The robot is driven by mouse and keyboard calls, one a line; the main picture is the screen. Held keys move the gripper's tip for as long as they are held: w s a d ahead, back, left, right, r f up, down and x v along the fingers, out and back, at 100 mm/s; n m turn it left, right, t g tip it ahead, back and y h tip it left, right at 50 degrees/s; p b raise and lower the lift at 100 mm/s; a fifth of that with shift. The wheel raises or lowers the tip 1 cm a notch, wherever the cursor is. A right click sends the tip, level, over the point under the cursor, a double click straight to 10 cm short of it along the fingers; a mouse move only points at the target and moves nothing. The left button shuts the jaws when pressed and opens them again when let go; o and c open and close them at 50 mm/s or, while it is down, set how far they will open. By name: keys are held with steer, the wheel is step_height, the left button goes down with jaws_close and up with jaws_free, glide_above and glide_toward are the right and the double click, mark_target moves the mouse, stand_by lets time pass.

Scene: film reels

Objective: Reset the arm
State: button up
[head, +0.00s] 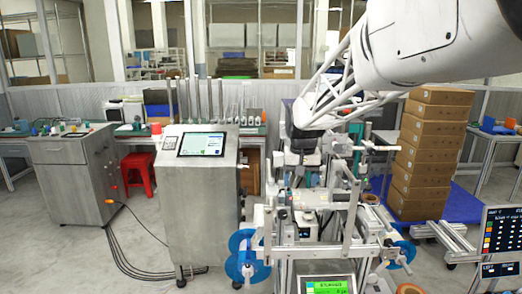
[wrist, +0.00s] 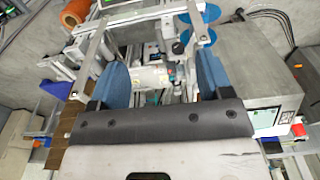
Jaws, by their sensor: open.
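My gripper (wrist: 160,80) is open in the wrist view, with its two blue fingers wide apart. Nothing is held between them; the machine shows through the gap. In the head view my arm reaches in from the upper right, and my gripper (head: 303,150) hangs over the labelling machine (head: 325,215). The fingertips are hard to make out there. A blue reel (head: 245,256) is on the machine's left side and another blue reel (head: 403,253) on its right.
A steel cabinet with a screen (head: 200,200) stands left of the machine. Stacked brown boxes (head: 430,155) stand on a blue pallet at right. A monitor (head: 502,245) is at the right edge. A red stool (head: 138,175) and cables (head: 125,255) lie left; floor there is mostly clear.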

steer(key=s+d+f, duration=0.1)
steer(key=s+d, duration=0.1)
steer(key=s, duration=1.1)
steer(key=s+d+f+t, duration=0.1)
steer(key=s+d+f, duration=0.1)
steer(key=s, duration=1)
steer(key=s+d+f, duration=0.1)
steer(key=s+d, duration=0.2)
steer(key=s, duration=1)
steer(key=shift+s+f+t, duration=0.3)
steer(key=shift+s+f, duration=0.05)
steer(key=shift+f, duration=0.05)
